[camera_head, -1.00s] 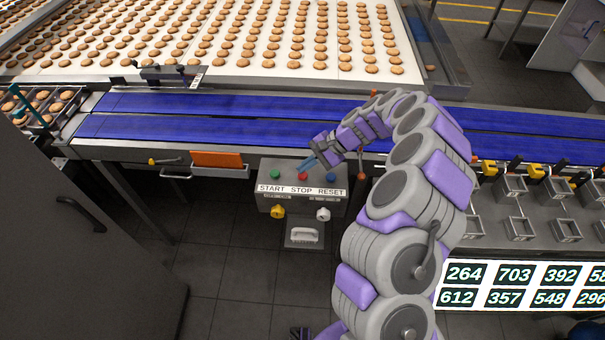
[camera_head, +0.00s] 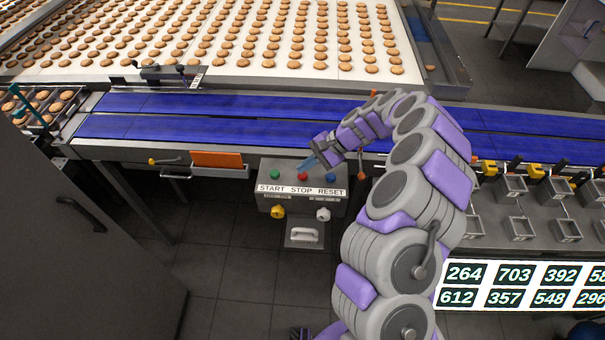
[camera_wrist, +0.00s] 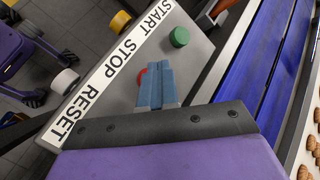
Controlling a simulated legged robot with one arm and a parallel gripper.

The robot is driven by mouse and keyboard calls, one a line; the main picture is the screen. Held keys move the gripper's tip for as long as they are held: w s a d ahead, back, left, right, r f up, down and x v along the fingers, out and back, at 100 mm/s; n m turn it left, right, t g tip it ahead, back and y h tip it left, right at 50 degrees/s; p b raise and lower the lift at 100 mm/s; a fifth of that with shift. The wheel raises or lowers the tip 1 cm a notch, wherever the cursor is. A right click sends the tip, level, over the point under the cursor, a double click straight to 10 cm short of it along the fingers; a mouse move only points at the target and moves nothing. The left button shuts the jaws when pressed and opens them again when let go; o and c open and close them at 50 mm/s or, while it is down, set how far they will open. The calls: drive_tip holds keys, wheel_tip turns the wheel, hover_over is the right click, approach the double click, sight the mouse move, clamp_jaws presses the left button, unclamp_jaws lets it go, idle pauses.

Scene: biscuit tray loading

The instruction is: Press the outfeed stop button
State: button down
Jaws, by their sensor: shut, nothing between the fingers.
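The control box (camera_head: 265,192) hangs below the conveyor edge and carries a label strip reading START STOP RESET (camera_head: 301,190). The red stop button (camera_head: 303,177) sits between the green start button (camera_head: 275,174) and the blue reset button (camera_head: 331,177). My gripper (camera_head: 307,167) is shut and empty, its blue fingertips right by the red button. In the wrist view the fingers (camera_wrist: 155,70) partly cover the red button (camera_wrist: 141,77), and the green button (camera_wrist: 180,37) is beside them. I cannot tell whether the fingertips touch the red button. The blue button is hidden in the wrist view.
Blue conveyor belts (camera_head: 210,126) run just behind the box, with a biscuit bed (camera_head: 250,66) beyond. A yellow knob (camera_head: 278,211) and a white knob (camera_head: 322,214) are on the box front.

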sight(306, 175)
drive_tip(key=shift+f, duration=0.1)
drive_tip(key=shift+f, duration=0.25)
drive_tip(key=shift+f, duration=0.5)
idle(0.8)
drive_tip(key=shift+r, duration=0.15)
drive_tip(key=shift+r+p, duration=0.35)
drive_tip(key=shift+r, duration=0.4)
drive_tip(key=shift+r+p, duration=1.6)
drive_tip(key=shift+r, duration=0.95)
